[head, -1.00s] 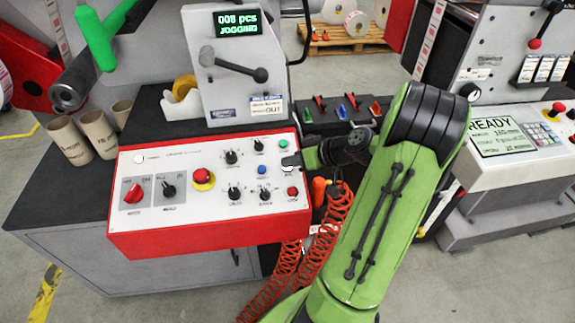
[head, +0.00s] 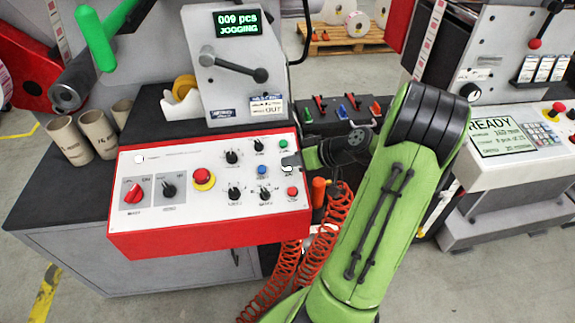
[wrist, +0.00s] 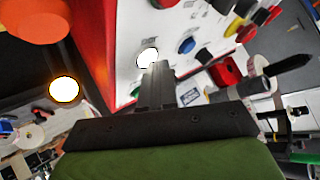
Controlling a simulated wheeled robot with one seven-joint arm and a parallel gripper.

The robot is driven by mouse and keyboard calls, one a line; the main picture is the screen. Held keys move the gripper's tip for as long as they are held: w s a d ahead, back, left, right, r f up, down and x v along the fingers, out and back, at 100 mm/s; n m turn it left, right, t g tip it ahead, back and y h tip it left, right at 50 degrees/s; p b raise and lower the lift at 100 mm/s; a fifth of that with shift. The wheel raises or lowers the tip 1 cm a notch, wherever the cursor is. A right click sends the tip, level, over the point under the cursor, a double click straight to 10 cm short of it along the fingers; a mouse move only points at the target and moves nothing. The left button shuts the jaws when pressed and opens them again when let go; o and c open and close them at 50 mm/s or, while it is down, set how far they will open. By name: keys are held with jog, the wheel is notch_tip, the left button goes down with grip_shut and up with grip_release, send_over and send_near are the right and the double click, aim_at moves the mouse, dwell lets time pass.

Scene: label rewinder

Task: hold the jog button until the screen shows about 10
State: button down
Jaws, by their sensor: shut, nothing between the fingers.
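The screen (head: 237,22) on the grey upright housing reads "009 pcs" and "JOGGING" in green. The control panel (head: 150,218) is a white face in a red box. A white, lit button (wrist: 148,56) sits at the panel's right side, and I take it for the jog button; its label is too small to read. My gripper (wrist: 154,70) is shut and empty, with its fingertips at this button and seemingly against it, covering its lower edge. In the head view my gripper (head: 291,161) partly hides that part of the panel.
Near the fingertips are a green button (head: 283,144), a blue button (head: 262,170) and a red button (head: 292,192). A red mushroom button (head: 203,176) and black knobs lie further left. Orange coiled hoses (head: 335,215) hang beside the panel's right edge.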

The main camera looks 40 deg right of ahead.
jog(key=shift+r, duration=0.1)
dwell(0.3)
jog(key=shift+s+a+r+p, duration=0.1)
jog(key=shift+r+p, duration=0.15)
jog(key=shift+r, duration=0.1)
jog(key=shift+s+a+r+p, duration=0.1)
jog(key=shift+r+p, duration=0.15)
jog(key=shift+r, duration=0.1)
jog(key=r+p, duration=0.2)
jog(key=r, duration=0.1)
jog(key=s+r+p, duration=0.1)
jog(key=shift+a+r, duration=0.35)
jog(key=shift+r, duration=0.05)
